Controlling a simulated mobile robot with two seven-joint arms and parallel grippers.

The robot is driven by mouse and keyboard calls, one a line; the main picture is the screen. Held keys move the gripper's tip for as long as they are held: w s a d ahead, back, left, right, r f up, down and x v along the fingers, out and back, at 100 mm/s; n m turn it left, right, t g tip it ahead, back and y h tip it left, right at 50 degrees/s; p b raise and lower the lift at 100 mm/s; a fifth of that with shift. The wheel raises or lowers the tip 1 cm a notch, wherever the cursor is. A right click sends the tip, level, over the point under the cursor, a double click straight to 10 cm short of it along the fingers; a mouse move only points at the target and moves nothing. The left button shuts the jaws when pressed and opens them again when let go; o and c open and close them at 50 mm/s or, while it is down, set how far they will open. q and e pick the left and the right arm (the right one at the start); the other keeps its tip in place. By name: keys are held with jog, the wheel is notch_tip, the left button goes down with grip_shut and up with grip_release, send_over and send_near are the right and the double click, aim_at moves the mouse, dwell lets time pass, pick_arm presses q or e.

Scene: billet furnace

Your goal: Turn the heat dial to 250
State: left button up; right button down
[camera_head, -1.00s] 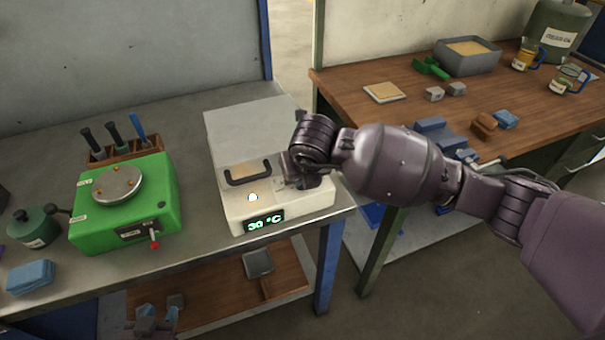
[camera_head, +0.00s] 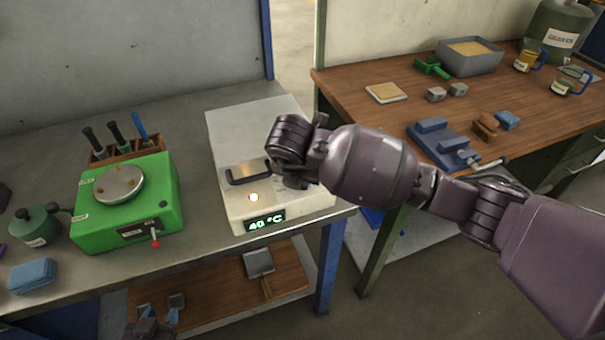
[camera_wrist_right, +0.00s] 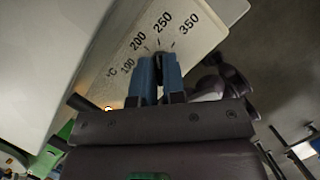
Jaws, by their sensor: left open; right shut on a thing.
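The white furnace (camera_head: 240,118) stands on the grey bench. Its green display (camera_head: 265,220) reads 40 °C, and a small lamp (camera_head: 253,197) on its front is lit. In the right wrist view the dial plate (camera_wrist_right: 196,20) carries the marks 100, 200, 250 and 350. My right gripper (camera_wrist_right: 160,62) is shut on the dark heat dial (camera_wrist_right: 160,50), mostly hidden between the blue fingers. The exact pointer direction cannot be told. In the head view my right wrist hides the dial. My left gripper (camera_head: 166,300) is open and empty, low at the bottom edge.
A dark handle (camera_head: 248,172) sticks out of the furnace close to my right wrist. A green device (camera_head: 150,215) with a round plate stands to the left. A wooden table (camera_head: 360,90) with blocks and a grey bin (camera_head: 470,65) is at the right.

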jog(key=shift+s+f, duration=0.2)
jog(key=shift+f, duration=0.15)
jog(key=c, duration=1.3)
grip_release()
jog(key=shift+c, duration=0.2)
jog(key=shift+o, duration=0.7)
jog(key=shift+w+r, duration=0.1)
jog(key=shift+w, duration=0.05)
jog(key=shift+r, duration=0.15)
jog(key=v, duration=1)
jog(key=shift+r, duration=0.3)
